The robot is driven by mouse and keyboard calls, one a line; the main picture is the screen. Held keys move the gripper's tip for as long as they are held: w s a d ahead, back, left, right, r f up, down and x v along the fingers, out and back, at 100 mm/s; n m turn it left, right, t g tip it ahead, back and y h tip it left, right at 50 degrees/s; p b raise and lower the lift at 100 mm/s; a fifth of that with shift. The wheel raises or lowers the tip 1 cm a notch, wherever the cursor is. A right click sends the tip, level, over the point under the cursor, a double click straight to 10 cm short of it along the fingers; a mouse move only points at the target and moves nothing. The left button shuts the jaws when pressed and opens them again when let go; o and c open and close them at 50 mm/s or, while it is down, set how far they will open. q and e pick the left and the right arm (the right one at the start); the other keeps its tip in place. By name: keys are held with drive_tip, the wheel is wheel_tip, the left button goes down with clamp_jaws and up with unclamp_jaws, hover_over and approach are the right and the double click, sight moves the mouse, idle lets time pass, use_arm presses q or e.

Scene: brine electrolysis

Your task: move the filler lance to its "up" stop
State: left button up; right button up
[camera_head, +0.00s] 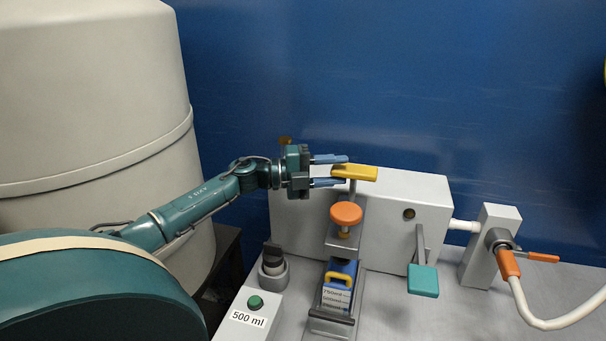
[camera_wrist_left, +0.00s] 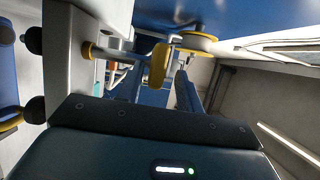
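The yellow handle (camera_head: 358,173) sits on a thin upright rod above the grey filler box; I take this to be the filler lance. An orange knob (camera_head: 346,213) is below it. My left gripper (camera_head: 344,170) comes in from the left with its two blue fingers apart. The handle's left end is at the fingertips; I cannot tell whether they touch. In the left wrist view a yellow rounded piece (camera_wrist_left: 158,65) shows ahead of the gripper. A blue container (camera_head: 338,288) with volume marks stands under the knob. My right gripper is out of view.
A grey box (camera_head: 420,195) stands behind the rod, with a teal paddle lever (camera_head: 422,279) on its front. A green button (camera_head: 255,302) labelled 500 ml is at front left. An orange-handled valve (camera_head: 508,262) with a pale hose is at right. A large beige tank (camera_head: 90,90) fills the left.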

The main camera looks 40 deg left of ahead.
use_arm(q)
drive_tip(key=b+v, duration=0.1)
drive_tip(key=v, duration=0.9)
drive_tip(key=shift+b, duration=0.35)
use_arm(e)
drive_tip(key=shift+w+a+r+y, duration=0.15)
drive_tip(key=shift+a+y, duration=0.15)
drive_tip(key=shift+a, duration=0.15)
use_arm(q)
drive_tip(key=shift+s, duration=0.1)
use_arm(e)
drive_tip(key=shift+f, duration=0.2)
